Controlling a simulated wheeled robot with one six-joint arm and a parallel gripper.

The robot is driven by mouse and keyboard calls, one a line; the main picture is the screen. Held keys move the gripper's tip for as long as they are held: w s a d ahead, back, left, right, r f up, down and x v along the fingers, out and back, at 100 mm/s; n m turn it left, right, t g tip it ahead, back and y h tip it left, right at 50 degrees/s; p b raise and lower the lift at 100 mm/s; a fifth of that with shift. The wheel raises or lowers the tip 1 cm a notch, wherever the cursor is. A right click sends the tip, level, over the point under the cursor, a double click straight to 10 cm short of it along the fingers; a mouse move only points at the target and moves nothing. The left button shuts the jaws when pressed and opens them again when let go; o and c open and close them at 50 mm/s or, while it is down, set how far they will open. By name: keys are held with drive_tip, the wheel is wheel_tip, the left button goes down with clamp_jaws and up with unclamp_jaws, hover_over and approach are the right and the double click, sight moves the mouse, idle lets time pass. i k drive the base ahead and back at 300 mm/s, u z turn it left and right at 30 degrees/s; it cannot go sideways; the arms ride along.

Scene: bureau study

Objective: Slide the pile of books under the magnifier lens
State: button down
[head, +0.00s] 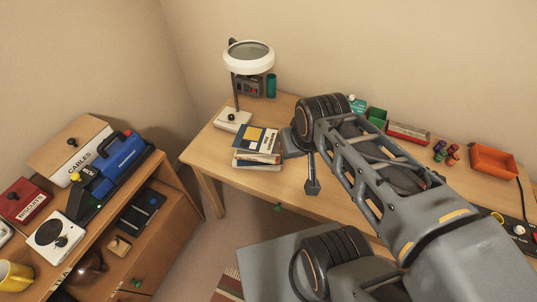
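The pile of books (257,148) lies on the desk near its front left edge. Its top book has a blue, yellow and white cover, and the books are slightly askew. The magnifier (249,55) has a round white-rimmed lens on a dark stem. The stem rises from a white base (232,121) behind and left of the books. The lens is high above the desk, behind the pile. My gripper (301,158) is just right of the pile, close to its side. I cannot tell whether it touches the books. Its fingers are partly hidden by my wrist, so their opening is unclear.
A teal cup (271,86) stands beside a dark device (249,87) behind the pile. A side cabinet (157,167) stands left, across a floor gap.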

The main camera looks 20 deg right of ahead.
sight(257, 148)
drive_tip(key=z, duration=2.45)
drive_tip(key=k, duration=1.6)
drive_tip(key=u, duration=2.05)
drive_tip(key=i, duration=0.5)
drive_tip(key=z, duration=0.05)
